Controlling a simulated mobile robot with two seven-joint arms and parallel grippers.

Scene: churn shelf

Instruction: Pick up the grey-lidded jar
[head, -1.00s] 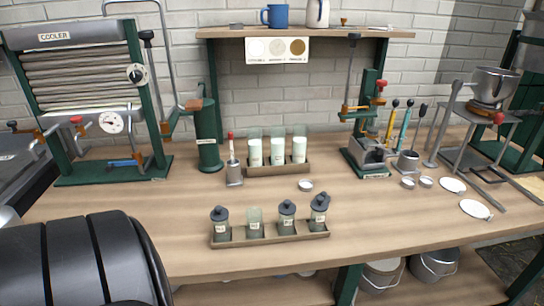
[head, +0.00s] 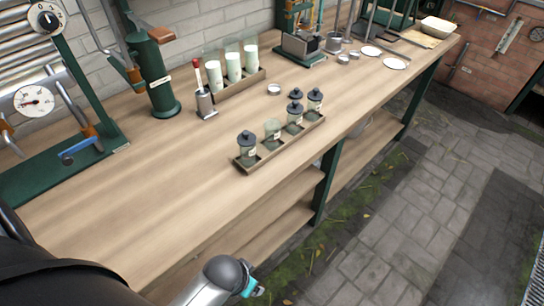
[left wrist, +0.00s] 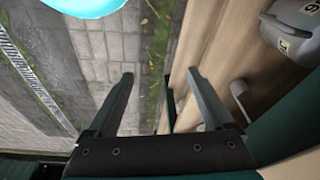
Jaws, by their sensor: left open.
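In the head view, a jar with a dark grey lid (head: 246,148) stands at the near left end of a narrow wooden tray (head: 268,156) on the bench. A lidless jar (head: 272,130) is beside it, then more dark-lidded jars (head: 315,100) toward the far end. The lids look alike in colour, so I cannot tell which one the task means. My left gripper (left wrist: 160,73) is open and empty in the left wrist view, with paving and wooden boards beyond its fingers. It is not at the jars.
A holder with several white-filled glasses (head: 233,68) and a red-topped tool in a metal cup (head: 206,102) stand behind the tray. A green post (head: 157,80) is farther left. The bench front (head: 150,205) is clear. A grey labelled container (left wrist: 293,28) shows in the left wrist view.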

